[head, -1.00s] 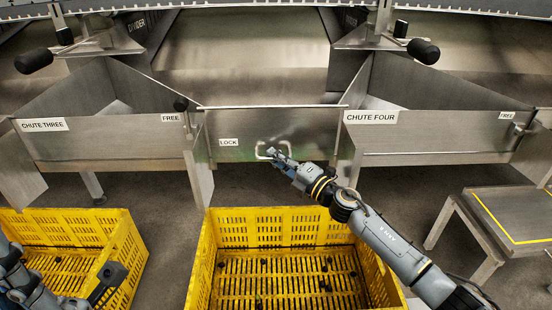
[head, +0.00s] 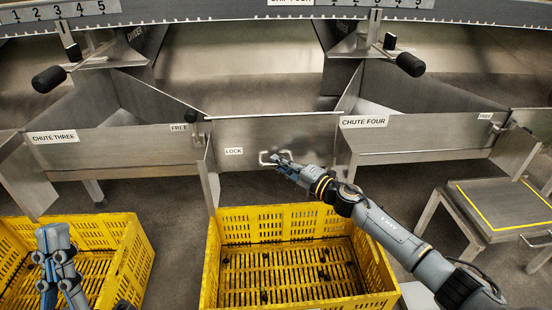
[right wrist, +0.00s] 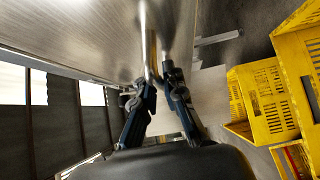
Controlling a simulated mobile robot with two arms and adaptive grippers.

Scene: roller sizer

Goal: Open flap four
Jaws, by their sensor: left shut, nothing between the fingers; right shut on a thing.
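A steel flap (head: 240,152) with a LOCK label (head: 234,151) hangs beside the CHUTE FOUR panel (head: 390,140), to its left. It appears upright. A pale wire handle (head: 268,157) is on its front. My right gripper (head: 279,158) is shut on this handle. In the right wrist view, the fingers of my right gripper (right wrist: 158,78) meet on the handle's bar (right wrist: 152,45). A black knob (head: 190,115) sits near the flap's upper left corner. My left gripper (head: 54,234) is shut and empty, over the left yellow crate, away from the flap.
A yellow crate (head: 272,213) with several small dark pieces stands below the flap. Another yellow crate (head: 130,255) is at the left. A steel stand with a yellow outline (head: 482,207) is at right. The CHUTE THREE panel (head: 100,152) is at left. Black-ended levers (head: 410,64) project above.

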